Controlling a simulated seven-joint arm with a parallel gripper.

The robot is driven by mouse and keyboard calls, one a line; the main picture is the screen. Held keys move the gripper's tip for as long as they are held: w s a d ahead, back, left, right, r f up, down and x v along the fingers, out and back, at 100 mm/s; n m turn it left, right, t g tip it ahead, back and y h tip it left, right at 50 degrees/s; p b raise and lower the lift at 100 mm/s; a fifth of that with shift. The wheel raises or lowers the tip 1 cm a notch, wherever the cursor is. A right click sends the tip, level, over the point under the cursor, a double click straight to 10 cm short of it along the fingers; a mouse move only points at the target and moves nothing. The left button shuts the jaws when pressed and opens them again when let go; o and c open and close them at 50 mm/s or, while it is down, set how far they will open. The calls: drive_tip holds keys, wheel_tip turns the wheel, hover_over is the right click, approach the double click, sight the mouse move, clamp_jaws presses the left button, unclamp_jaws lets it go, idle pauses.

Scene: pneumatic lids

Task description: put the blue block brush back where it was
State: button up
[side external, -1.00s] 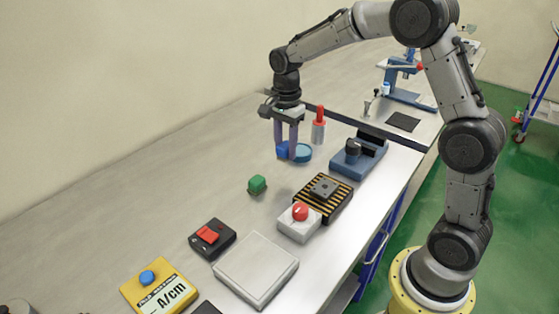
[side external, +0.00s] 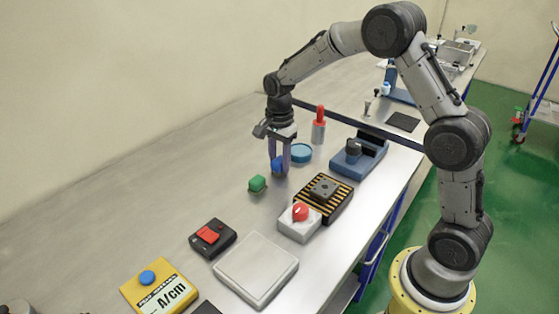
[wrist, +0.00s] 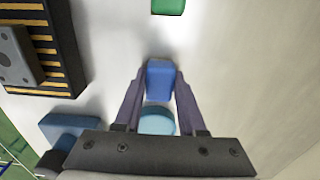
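The blue block brush (side external: 277,167) is between the two fingers of my gripper (side external: 279,172). In the wrist view the blue block (wrist: 160,80) touches both fingertips, and my gripper (wrist: 160,84) is shut on it. The block is low over the bench; I cannot tell if it touches the surface. A round light-blue dish (side external: 300,153) stands just behind and to the right of the block, and it also shows between the fingers in the wrist view (wrist: 157,121). A green block (side external: 257,184) lies to the left and nearer the camera.
A red-topped cylinder (side external: 319,125) stands behind the dish. A striped black-and-yellow plate (side external: 335,206), a red-button box (side external: 299,222) and a blue device (side external: 352,160) are to the right. The bench at left is clear.

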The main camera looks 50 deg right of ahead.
sight(279, 160)
drive_tip(key=o, duration=0.4)
wheel_tip(279, 160, up, 12)
drive_tip(key=s+a+r+n+t, duration=0.2)
drive_tip(key=s+r+n, duration=0.35)
drive_tip(key=s, duration=0.25)
drive_tip(key=s+a+n+t, duration=0.1)
drive_tip(key=s+n, duration=0.3)
drive_tip(key=s, duration=0.2)
drive_tip(key=s+a+f+n+t, duration=0.1)
drive_tip(key=s+n, duration=0.3)
drive_tip(key=s, duration=0.3)
drive_tip(key=s+a+f+n+t, duration=0.1)
drive_tip(key=s+n, duration=0.3)
drive_tip(key=s, duration=0.3)
drive_tip(key=shift+a+n+t, duration=0.2)
drive_tip(key=shift+n+t, duration=0.05)
drive_tip(key=shift+t, duration=0.05)
